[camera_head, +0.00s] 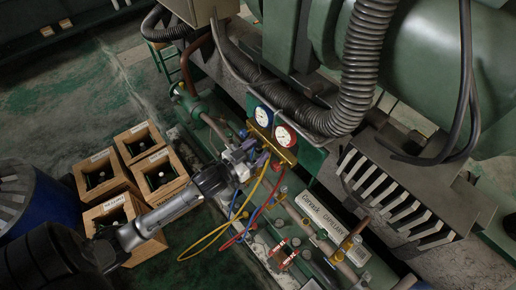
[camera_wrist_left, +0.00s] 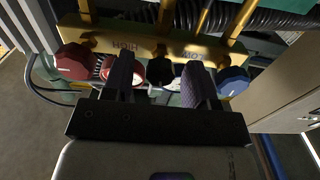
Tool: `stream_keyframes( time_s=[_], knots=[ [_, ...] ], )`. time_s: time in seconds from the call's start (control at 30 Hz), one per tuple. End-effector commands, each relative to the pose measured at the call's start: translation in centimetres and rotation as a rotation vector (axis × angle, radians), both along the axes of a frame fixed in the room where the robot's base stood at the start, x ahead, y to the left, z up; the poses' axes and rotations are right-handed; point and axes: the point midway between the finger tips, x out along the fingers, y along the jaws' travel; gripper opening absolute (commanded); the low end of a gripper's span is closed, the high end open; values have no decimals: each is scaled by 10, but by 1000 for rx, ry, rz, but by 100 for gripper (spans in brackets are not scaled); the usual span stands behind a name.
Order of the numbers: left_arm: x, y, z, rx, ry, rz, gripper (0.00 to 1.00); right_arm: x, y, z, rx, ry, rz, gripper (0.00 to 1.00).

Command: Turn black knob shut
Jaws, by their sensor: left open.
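In the left wrist view the black knob (camera_wrist_left: 159,70) sits at the middle of the brass gauge manifold (camera_wrist_left: 150,42). My left gripper (camera_wrist_left: 159,84) is open, with one finger on each side of the black knob. I cannot tell whether the fingers touch it. In the head view my left gripper (camera_head: 245,160) is at the front of the manifold, below the two gauges, and the black knob cannot be made out there. My right gripper is in neither view.
A red knob (camera_wrist_left: 73,62) marked HIGH and a blue knob (camera_wrist_left: 228,81) marked LOW flank the black knob. A blue gauge (camera_head: 262,116) and a red gauge (camera_head: 284,136) stand above. Yellow (camera_head: 205,236) and red hoses hang below. Wooden crates (camera_head: 103,173) stand at left.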

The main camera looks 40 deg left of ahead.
Motion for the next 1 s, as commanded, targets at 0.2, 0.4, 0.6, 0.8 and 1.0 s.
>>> stream_keyframes(
  time_s=[0.2, 0.4, 0.6, 0.8, 1.0],
  knots=[
    [7, -1, 0, 1, 1, 0, 53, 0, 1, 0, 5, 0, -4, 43],
    [7, -1, 0, 1, 1, 0, 53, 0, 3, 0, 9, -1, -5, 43],
    [7, -1, 0, 0, 0, 0, 38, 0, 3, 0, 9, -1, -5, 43],
    [7, -1, 0, 0, 0, 0, 19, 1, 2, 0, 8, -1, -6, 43],
    [7, -1, 0, 0, 0, 0, 3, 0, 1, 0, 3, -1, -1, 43]
  ],
)
